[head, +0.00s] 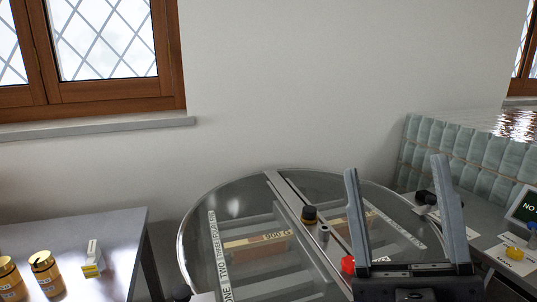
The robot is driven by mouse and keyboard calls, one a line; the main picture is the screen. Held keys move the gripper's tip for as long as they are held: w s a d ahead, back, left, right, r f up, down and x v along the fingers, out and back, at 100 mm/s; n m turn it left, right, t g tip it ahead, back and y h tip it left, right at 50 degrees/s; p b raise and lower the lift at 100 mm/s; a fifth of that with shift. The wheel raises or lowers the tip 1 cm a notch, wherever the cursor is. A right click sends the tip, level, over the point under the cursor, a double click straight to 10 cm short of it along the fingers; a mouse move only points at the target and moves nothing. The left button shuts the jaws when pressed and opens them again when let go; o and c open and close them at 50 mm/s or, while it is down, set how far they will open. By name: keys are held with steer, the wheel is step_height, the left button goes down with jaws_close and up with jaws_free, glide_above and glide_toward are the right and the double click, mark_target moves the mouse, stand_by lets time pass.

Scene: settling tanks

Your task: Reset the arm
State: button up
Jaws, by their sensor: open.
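My gripper (402,215) is at the lower right of the head view, its two grey fingers pointing up and spread wide apart. It is open, with nothing between the fingers. It stands in front of the right part of a round glass-topped tank (190,235), hiding some of it. The rest of my arm is mostly below the picture's edge.
A metal bar (285,200) crosses the tank, with a black knob (309,214) on it. A red knob (348,265) is beside my gripper. A grey table (125,240) with gold jars (45,272) stands left. A bench with small items (500,262) and a tiled basin (440,155) are right.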

steer(key=s+d+f+m+g+h+b, duration=0.1)
steer(key=s+d+f+m+g+h, duration=0.2)
steer(key=f+m+h, duration=0.7)
steer(key=s+d+f+m+g+h, duration=0.25)
steer(key=f+m+h, duration=0.4)
steer(key=f, duration=0.75)
steer(key=s+d+f+n+g+y+b, duration=0.1)
steer(key=s+f+g, duration=0.6)
steer(key=s+f, duration=1)
steer(key=s+d+y, duration=0.1)
steer(key=s+y, duration=0.1)
steer(key=s, duration=0.1)
steer(key=shift+f+b, duration=0.35)
steer(key=shift+b, duration=0.05)
steer(key=shift+n+g, duration=0.25)
